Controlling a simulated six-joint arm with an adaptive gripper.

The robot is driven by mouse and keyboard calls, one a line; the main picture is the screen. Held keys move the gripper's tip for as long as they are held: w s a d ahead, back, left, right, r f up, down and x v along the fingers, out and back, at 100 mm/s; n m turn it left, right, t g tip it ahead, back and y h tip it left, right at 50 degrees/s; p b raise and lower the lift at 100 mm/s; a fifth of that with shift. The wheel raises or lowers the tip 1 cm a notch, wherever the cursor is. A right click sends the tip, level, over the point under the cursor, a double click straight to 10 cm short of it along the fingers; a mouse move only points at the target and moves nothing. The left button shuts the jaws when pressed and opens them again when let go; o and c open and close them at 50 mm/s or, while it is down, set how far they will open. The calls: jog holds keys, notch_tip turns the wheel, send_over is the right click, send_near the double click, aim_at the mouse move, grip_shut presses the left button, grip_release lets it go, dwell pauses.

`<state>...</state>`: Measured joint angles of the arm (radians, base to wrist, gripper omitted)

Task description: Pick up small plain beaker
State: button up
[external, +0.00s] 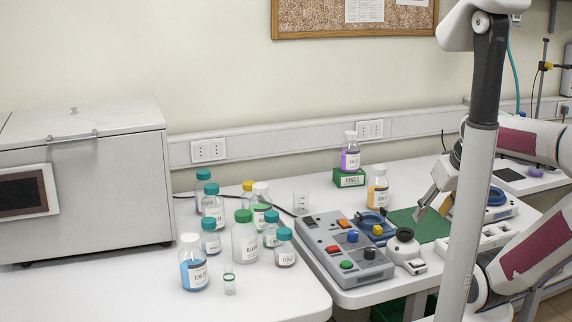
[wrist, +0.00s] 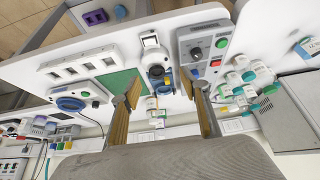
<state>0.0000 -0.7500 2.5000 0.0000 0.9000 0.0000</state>
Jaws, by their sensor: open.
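A small clear beaker (external: 301,202) without a visible label stands on the white table, to the right of the bottle group and behind the control panel. I cannot make it out surely in the wrist view. A second small clear vessel with a green band (external: 229,284) stands at the front of the bottles. My gripper (external: 432,208) is open and empty above the green mat, well to the right of the beaker. In the wrist view my gripper (wrist: 168,98) shows two spread fingers with nothing between them.
Several capped bottles (external: 244,243) crowd the table left of the beaker. The grey control panel (external: 340,245) lies in front of it. A purple bottle (external: 350,155) stands on a green block (external: 349,178) behind. A grey oven (external: 85,190) stands at left.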

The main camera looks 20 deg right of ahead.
jog(key=shift+o, duration=1.1)
jog(key=w+a+m+y, duration=0.4)
jog(key=w+a+m, duration=0.35)
jog(key=w, duration=0.35)
jog(key=w+a+m+y, duration=0.55)
jog(key=w+a, duration=0.25)
jog(key=w, duration=0.2)
jog(key=w+d+f+m+t, duration=0.1)
jog(key=w+f+m, duration=0.1)
jog(key=w+m, duration=0.3)
jog(key=w+d+f+m+t, duration=0.1)
jog(key=w+f+m, duration=0.2)
jog(key=w, duration=0.5)
jog(key=m+t, duration=0.3)
jog(key=m, duration=0.4)
send_near(301, 201)
jog(key=shift+h, duration=0.45)
jog(key=w, duration=0.2)
jog(key=w+a+r, duration=0.1)
jog(key=w, duration=0.1)
jog(key=shift+r, duration=0.1)
jog(key=shift+x, duration=1.3)
